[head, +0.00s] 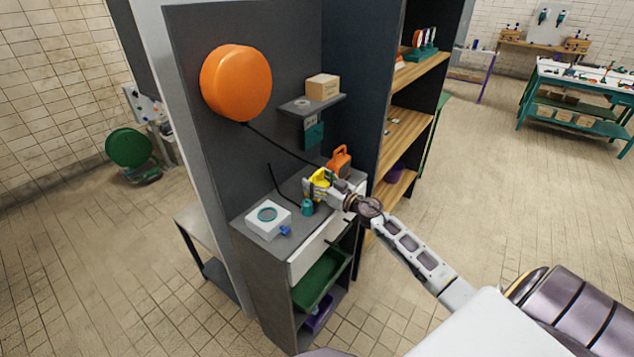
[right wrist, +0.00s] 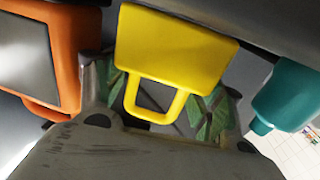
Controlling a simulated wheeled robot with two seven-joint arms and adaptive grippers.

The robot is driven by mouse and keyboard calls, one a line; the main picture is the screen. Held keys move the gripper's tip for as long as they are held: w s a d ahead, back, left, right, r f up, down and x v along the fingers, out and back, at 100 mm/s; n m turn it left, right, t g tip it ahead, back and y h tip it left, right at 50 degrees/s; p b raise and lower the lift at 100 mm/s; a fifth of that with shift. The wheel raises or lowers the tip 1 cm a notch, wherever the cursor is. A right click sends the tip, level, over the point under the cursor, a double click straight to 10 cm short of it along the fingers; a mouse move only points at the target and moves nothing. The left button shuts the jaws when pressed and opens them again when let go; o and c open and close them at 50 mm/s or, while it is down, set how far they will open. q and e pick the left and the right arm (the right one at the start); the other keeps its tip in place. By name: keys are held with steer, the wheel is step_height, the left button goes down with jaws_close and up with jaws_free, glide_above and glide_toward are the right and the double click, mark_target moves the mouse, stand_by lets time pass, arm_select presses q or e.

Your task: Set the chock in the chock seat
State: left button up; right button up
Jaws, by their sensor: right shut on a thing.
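The chock, a yellow block with a loop handle (right wrist: 175,45), is between the fingers of my right gripper (right wrist: 160,105) in the right wrist view. The gripper is shut on the handle. In the head view the yellow chock (head: 321,177) shows at the tip of my right gripper (head: 315,187), over the right part of the grey counter. I cannot tell if it touches the counter. No chock seat can be made out for sure. A white box with a teal ring on top (head: 267,215) stands on the left of the counter. My left gripper is not in view.
An orange item with a handle (head: 341,160) stands just behind the chock. A teal bottle-like item (head: 307,207) is close in front. A blue piece (head: 285,231) is by the white box. An orange reel (head: 236,82) hangs on the back panel; a small shelf (head: 312,105) carries a cardboard box.

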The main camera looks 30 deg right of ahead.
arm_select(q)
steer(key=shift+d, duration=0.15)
arm_select(e)
steer(key=o, duration=1.1)
steer(key=shift+f, duration=0.1)
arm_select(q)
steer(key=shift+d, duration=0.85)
arm_select(e)
steer(key=shift+o, duration=0.3)
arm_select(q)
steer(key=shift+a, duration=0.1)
arm_select(e)
steer(key=shift+s, duration=0.1)
